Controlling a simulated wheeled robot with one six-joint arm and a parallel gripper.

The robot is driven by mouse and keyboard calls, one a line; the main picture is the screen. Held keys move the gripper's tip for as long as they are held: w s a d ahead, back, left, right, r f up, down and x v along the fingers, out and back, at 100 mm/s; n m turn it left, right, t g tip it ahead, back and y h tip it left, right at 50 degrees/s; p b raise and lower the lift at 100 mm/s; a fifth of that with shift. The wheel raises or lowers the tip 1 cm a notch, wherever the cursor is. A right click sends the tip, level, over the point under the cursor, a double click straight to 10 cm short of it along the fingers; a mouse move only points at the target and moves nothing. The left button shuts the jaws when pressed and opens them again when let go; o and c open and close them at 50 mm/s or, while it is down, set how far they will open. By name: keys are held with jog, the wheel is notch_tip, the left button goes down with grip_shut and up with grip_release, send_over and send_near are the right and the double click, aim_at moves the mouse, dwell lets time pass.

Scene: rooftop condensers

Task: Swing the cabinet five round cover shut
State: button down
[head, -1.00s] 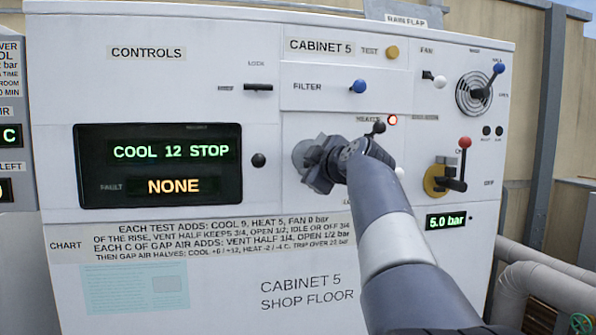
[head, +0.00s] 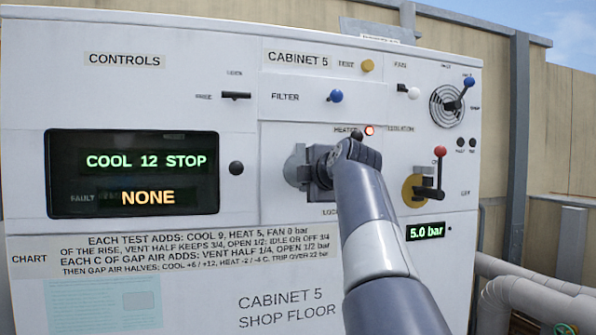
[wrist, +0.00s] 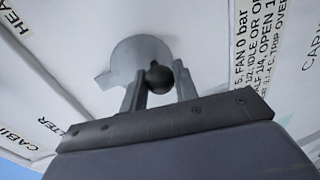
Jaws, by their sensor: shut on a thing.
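The round cover (head: 297,168) is a grey disc on the lower middle panel of the white cabinet five, partly hidden behind my gripper (head: 312,168). In the wrist view, the round cover (wrist: 138,58) lies just beyond my fingers, with a tab at its left edge. A dark ball knob (wrist: 158,78) sits between the two fingers of my gripper (wrist: 160,88), which are shut on it. From these views I cannot tell how far the cover is swung.
A red-knobbed lever (head: 440,153) on a yellow disc is to the right. The display (head: 133,174) reads COOL 12 STOP and NONE. Pipes (head: 540,295) run at the lower right.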

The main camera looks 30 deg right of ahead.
jog(key=shift+w+d, duration=0.1)
jog(key=c, duration=1.6)
grip_release()
jog(key=o, duration=0.3)
jog(key=shift+w+d+f, duration=0.1)
jog(key=shift+w+d, duration=0.05)
jog(key=shift+o, duration=0.9)
jog(key=b+v, duration=0.1)
jog(key=v, duration=1)
jog(key=shift+a, duration=0.25)
